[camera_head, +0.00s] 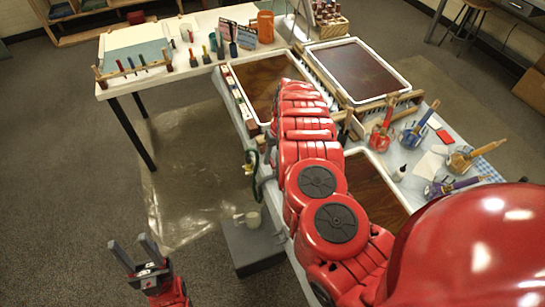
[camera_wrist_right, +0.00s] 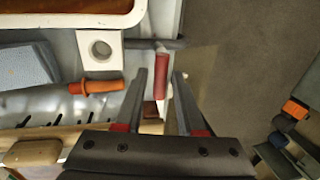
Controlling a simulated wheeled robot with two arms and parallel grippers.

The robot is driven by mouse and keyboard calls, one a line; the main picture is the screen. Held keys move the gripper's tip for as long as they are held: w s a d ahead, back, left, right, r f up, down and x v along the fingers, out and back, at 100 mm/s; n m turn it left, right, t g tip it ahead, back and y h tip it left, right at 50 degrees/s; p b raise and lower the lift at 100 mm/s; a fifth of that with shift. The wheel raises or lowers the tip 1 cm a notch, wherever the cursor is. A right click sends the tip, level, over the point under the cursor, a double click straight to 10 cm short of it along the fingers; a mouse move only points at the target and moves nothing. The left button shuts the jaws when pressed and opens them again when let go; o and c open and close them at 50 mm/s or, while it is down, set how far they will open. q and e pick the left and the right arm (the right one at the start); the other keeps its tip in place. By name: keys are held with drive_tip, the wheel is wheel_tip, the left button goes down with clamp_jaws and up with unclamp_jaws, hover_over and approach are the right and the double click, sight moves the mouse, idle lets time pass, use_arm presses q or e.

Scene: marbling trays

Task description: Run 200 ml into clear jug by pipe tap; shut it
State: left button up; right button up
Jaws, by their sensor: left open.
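A small pale cup-like vessel (camera_head: 253,220), seemingly the clear jug, stands on a dark grey block (camera_head: 255,243) below the table's left edge. Its contents cannot be made out. In the right wrist view a grey pipe (camera_wrist_right: 176,43) runs by a white bracket, with a red lever-like handle (camera_wrist_right: 160,78) beside it. My right gripper (camera_wrist_right: 160,72) is open, its fingers either side of the red handle in the picture; I cannot tell contact. In the head view it is hidden beyond my arm. My left gripper (camera_head: 135,252) is open and empty over the floor, lower left of the block.
Framed trays (camera_head: 355,70) cover the table. A dark green and yellow fitting (camera_head: 250,162) hangs at its left edge. An orange-handled tool (camera_wrist_right: 96,87) lies left of my right gripper. Jars with brushes (camera_head: 382,138) stand at the right. Floor at the left is clear.

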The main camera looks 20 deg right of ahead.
drive_tip(key=shift+o, duration=0.7)
drive_tip(key=shift+r, duration=0.15)
drive_tip(key=shift+d+r, duration=0.1)
drive_tip(key=shift+r, duration=0.2)
drive_tip(key=d+r, duration=0.3)
drive_tip(key=r, duration=1.3)
drive_tip(key=shift+d+r, duration=0.1)
